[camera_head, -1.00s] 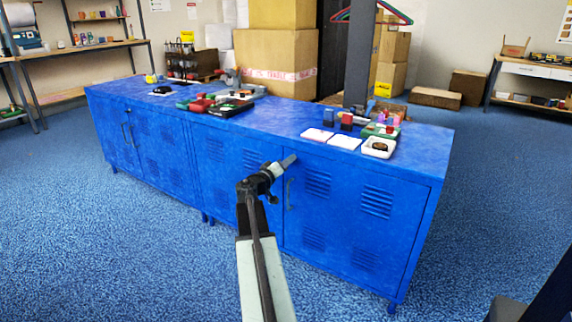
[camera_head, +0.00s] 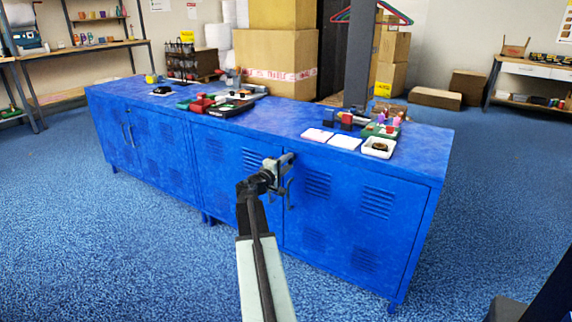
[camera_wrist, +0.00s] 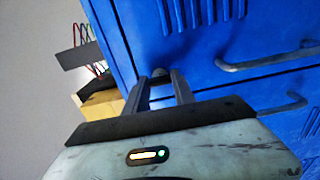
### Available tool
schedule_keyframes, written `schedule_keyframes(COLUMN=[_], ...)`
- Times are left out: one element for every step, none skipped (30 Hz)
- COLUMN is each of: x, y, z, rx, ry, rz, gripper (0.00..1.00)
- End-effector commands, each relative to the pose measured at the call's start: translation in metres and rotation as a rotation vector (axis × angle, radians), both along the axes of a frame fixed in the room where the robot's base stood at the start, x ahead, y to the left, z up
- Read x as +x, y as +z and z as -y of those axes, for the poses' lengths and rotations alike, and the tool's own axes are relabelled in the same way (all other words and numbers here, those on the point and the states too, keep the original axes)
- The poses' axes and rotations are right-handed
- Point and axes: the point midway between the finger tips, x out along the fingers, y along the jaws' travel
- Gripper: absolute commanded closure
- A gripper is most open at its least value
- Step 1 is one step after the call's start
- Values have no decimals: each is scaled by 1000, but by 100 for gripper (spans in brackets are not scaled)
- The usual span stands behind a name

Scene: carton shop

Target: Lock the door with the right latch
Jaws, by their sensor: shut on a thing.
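The blue cabinet (camera_head: 340,245) has a right-hand door (camera_head: 340,215) with louvred vents and a grey bar handle (camera_head: 290,193). The door looks shut, its face level with the cabinet front. My gripper (camera_head: 286,161) is at the upper left corner of this door, just above the handle. In the wrist view, my gripper (camera_wrist: 160,85) has its two fingers on either side of a small grey knob (camera_wrist: 159,72), which appears to be the latch. The fingers are closed on it. The rest of the latch is hidden by my gripper.
The blue cabinet top (camera_head: 270,118) carries a white tray (camera_head: 378,148), pale cards (camera_head: 345,143) and red and green items. Two bar handles (camera_wrist: 265,58) show right of my gripper in the wrist view. Blue floor (camera_head: 130,260) in front is clear.

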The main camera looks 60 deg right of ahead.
Motion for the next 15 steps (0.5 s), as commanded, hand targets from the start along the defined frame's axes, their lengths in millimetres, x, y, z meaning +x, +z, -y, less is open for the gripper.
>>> schedule_keyframes(x=[2, 2, 2, 2, 2, 2, 2, 2, 2, 2, 2, 2, 2, 2, 2], y=[1, 1, 1, 1, 1, 1, 1, 1, 1, 1, 1, 1, 1, 1, 1], z=[1, 1, 1, 1, 1, 1, 1, 1, 1, 1, 1, 1, 1, 1, 1], rx=[-2, -2, -2, -2, -2, -2, -2, -2, -2, -2, -2, -2, -2, -2, -2], ry=[5, 5, 5, 5, 5, 5, 5, 5, 5, 5, 5, 5, 5, 5, 5], rz=[-10, -15, -21, -25, -28, -31, -32, -33, -34, -34, -34, -34, -34, -34, -33], gripper=[100, 100, 100, 100, 100, 100, 100, 100, 100, 100, 100, 100, 100, 100, 100])
